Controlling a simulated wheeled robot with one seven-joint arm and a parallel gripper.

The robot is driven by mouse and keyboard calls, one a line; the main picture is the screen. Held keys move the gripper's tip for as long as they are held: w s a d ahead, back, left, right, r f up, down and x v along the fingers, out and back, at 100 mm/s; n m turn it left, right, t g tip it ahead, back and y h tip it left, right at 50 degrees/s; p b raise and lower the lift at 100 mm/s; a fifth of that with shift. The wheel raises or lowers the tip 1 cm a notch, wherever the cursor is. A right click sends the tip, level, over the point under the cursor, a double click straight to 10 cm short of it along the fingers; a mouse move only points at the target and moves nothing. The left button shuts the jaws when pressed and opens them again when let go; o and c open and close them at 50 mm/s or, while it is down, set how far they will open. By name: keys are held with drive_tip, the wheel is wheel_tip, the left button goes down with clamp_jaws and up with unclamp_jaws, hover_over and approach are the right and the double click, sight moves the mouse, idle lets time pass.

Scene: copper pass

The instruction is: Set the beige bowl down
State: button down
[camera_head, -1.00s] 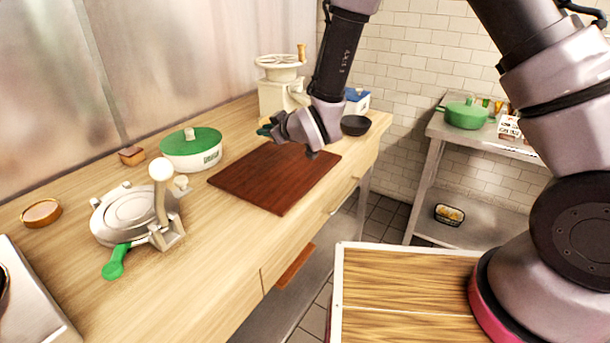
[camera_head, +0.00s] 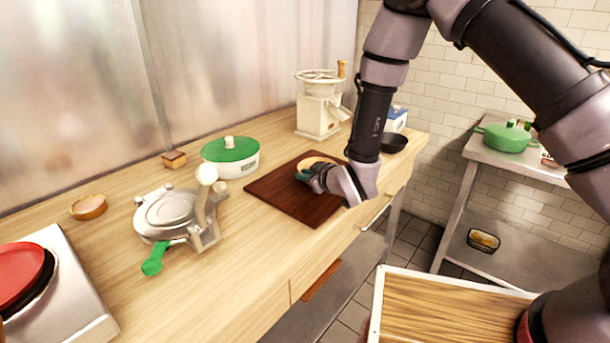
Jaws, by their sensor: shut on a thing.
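The beige bowl (camera_head: 316,161) shows as a pale rounded shape above the far part of the dark brown cutting board (camera_head: 282,198). My gripper (camera_head: 304,175) is at its near left rim, shut on it. The fingers and wrist hide the near side of the bowl. I cannot tell whether its base touches the board.
A green-lidded white pot (camera_head: 231,158), a metal press with a green handle (camera_head: 172,215) and a small brown bowl (camera_head: 89,207) stand left of the board. A cream grinder (camera_head: 318,115) stands behind, a black bowl (camera_head: 393,142) at right. The board's near part is clear.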

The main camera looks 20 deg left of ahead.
drive_tip(key=c, duration=0.9)
unclamp_jaws()
drive_tip(key=shift+f, duration=0.1)
